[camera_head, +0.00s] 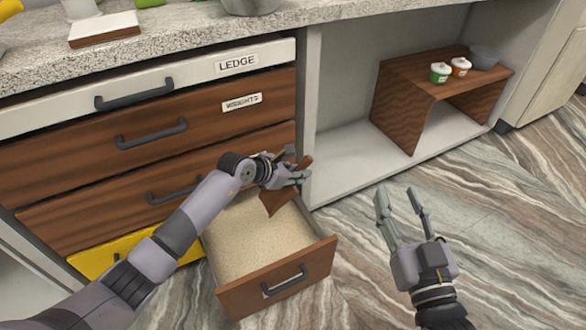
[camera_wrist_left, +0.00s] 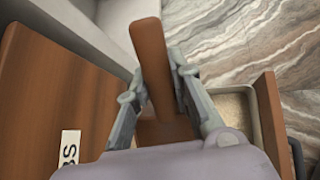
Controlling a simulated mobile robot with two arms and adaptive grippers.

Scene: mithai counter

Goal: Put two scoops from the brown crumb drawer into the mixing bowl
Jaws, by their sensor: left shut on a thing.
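The open bottom drawer (camera_head: 318,262) holds a level bed of pale tan crumbs (camera_head: 255,240). My left gripper (camera_head: 297,175) is above the back right of this drawer, shut on the handle of a brown scoop (camera_head: 272,203). The scoop's head hangs over or touches the crumbs; I cannot tell which. In the left wrist view, the brown handle (camera_wrist_left: 151,55) stands between the two fingers, and the arm hides part of the drawer. A metal bowl (camera_head: 250,5) on the counter is cut by the top edge. My right gripper (camera_head: 402,195) is open and empty over the floor.
Closed drawers rise behind the open one, under a speckled counter (camera_head: 190,45). A brown riser (camera_head: 400,100) in the open bay carries two small tubs (camera_head: 440,73) and a grey bowl (camera_head: 485,57). The marbled floor at right is clear.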

